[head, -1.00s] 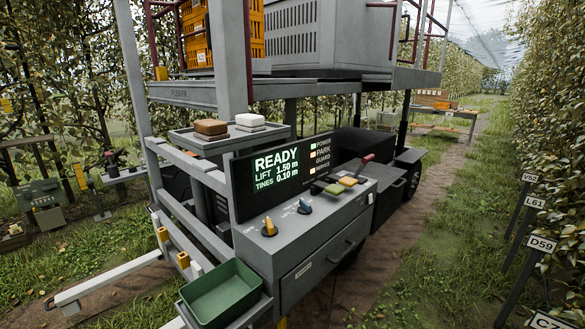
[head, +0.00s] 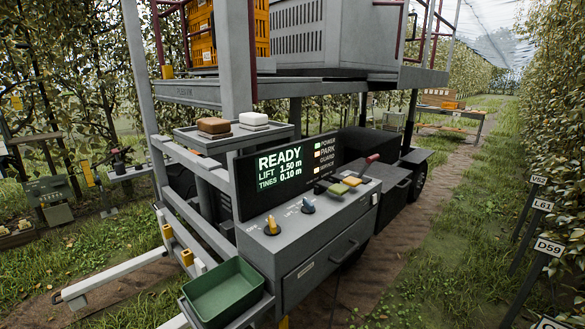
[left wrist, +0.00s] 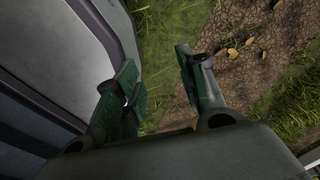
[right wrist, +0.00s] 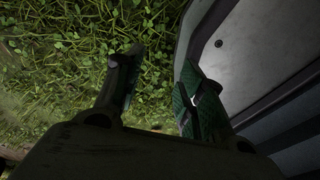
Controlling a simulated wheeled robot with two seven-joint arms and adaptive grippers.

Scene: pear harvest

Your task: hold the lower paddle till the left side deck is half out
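The console (head: 310,235) of the orchard platform machine carries a green paddle (head: 338,189) and a yellow paddle (head: 352,181) side by side, with a red-handled lever (head: 372,158) behind them. I cannot tell which is called the lower paddle. The display (head: 280,170) reads READY, LIFT 1.50 m, TINES 0.10 m. The platform deck edge (head: 195,93) is above; I cannot pick out a left side deck extending. My left gripper (left wrist: 158,80) is open and empty beside a grey panel, above ground. My right gripper (right wrist: 160,85) is open and empty above grass beside a grey panel. Neither shows in the head view.
An orange knob (head: 272,226) and a blue knob (head: 308,205) stand on the console. A green tray (head: 222,292) sits at its left front. A shelf (head: 235,139) holds a brown and a white block. Row signs (head: 549,246) line the right; a dirt-and-grass lane runs between.

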